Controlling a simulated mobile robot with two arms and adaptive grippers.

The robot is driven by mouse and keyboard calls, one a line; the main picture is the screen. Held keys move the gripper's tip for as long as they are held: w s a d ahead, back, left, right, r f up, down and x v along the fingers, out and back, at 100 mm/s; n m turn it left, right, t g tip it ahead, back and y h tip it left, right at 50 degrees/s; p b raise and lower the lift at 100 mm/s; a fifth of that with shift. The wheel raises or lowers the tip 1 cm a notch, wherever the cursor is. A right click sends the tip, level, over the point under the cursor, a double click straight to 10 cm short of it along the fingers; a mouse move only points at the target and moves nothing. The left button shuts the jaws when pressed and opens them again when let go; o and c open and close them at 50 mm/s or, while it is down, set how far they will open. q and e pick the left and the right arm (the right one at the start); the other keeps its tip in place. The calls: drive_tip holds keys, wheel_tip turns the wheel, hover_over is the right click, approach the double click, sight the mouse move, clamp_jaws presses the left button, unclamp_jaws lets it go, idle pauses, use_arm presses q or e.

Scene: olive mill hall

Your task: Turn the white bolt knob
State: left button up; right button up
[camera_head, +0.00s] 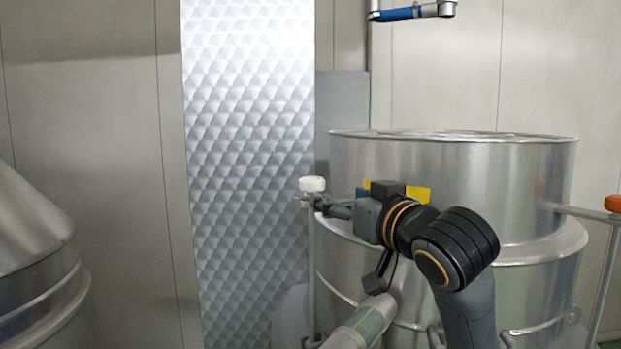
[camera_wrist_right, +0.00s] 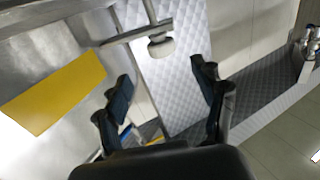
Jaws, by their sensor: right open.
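The white bolt knob (camera_head: 312,184) sits on top of a thin upright metal post at the left side of the big steel tank. In the right wrist view the white knob (camera_wrist_right: 161,47) shows beyond the fingertips, beside a metal bar. My right gripper (camera_head: 322,205) is close to the knob in the head view, slightly lower and to its right. In the right wrist view the right gripper (camera_wrist_right: 165,86) has its fingers spread apart with nothing between them. I cannot tell whether a finger touches the post. My left gripper is not in view.
The steel tank (camera_head: 450,165) stands behind my right arm, with a yellow label (camera_head: 418,194) on it. An orange knob (camera_head: 613,203) is at the far right. A blue-handled lever (camera_head: 400,14) is above. A quilted metal panel (camera_head: 248,150) is behind the knob.

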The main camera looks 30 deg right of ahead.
sight(309, 187)
drive_tip(key=w, duration=0.2)
drive_tip(key=w+p, duration=0.2)
drive_tip(key=w, duration=0.1)
drive_tip(key=shift+w+d+r, duration=0.15)
drive_tip(key=shift+w+d, duration=0.15)
drive_tip(key=shift+d, duration=0.05)
drive_tip(key=w, duration=0.1)
drive_tip(key=w+p, duration=0.1)
drive_tip(key=w, duration=0.1)
drive_tip(key=w+p, duration=0.1)
drive_tip(key=w, duration=0.1)
drive_tip(key=shift+d, duration=0.35)
drive_tip(key=shift+w, duration=0.3)
drive_tip(key=shift+w+d, duration=0.1)
drive_tip(key=shift+w, duration=0.25)
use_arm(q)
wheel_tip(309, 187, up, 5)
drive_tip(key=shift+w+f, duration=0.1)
use_arm(e)
drive_tip(key=shift+w+f, duration=0.15)
drive_tip(key=shift+f, duration=0.1)
